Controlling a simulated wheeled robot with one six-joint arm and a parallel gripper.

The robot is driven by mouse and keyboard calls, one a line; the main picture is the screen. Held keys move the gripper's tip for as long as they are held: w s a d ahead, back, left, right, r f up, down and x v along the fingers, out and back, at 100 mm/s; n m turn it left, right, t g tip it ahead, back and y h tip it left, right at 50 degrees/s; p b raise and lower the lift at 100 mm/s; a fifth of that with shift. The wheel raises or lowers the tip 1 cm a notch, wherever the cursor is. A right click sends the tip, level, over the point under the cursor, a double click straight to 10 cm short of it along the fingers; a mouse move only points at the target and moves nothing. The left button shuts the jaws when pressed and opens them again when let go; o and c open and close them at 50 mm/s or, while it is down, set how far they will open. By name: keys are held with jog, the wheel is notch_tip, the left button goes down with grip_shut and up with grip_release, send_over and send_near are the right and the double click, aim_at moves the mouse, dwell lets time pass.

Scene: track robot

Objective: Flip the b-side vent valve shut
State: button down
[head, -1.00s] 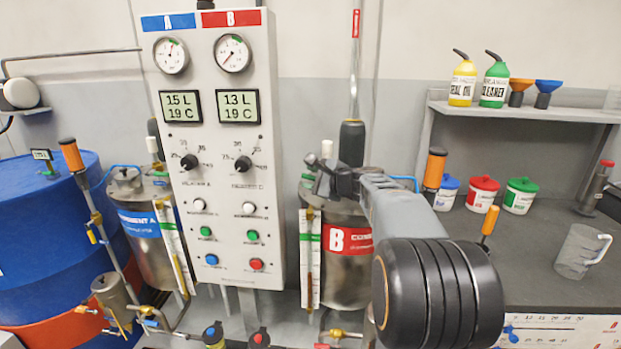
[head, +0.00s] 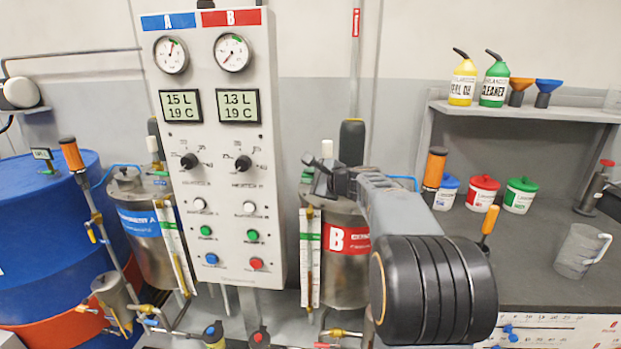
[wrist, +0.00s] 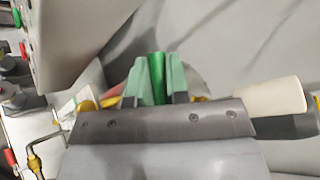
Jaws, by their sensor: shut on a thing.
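My gripper (head: 318,172) is at the top of the B tank (head: 345,270), a steel vessel with a red "B" label. In the wrist view its two pale green fingers (wrist: 156,72) are shut on a bright green lever (wrist: 157,82), which stands between them. I take this lever for the B-side vent valve's handle. Yellow brass fittings (wrist: 88,106) show beside the fingers. In the head view my own arm and gripper hide the valve, so I cannot tell its exact angle there.
The grey control panel (head: 225,275) stands close on the left, with gauges and buttons. A dark upright cylinder (head: 351,143) rises behind my gripper. An orange-topped handle (head: 436,165) and a bench (head: 540,265) are on the right.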

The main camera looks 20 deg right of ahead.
jog(key=shift+a+r+n+g+h+p, duration=0.1)
jog(key=shift+n+g+h+p, duration=0.25)
jog(key=shift+p, duration=0.55)
jog(key=shift+f+n+g+h+p, duration=0.25)
jog(key=shift+f+g+p, duration=0.25)
jog(key=shift+p, duration=0.35)
jog(key=shift+f, duration=0.2)
jog(key=c, duration=1.1)
grip_release()
jog(key=v, duration=1.3)
jog(key=shift+s+r, duration=0.3)
jog(key=shift+r, duration=0.1)
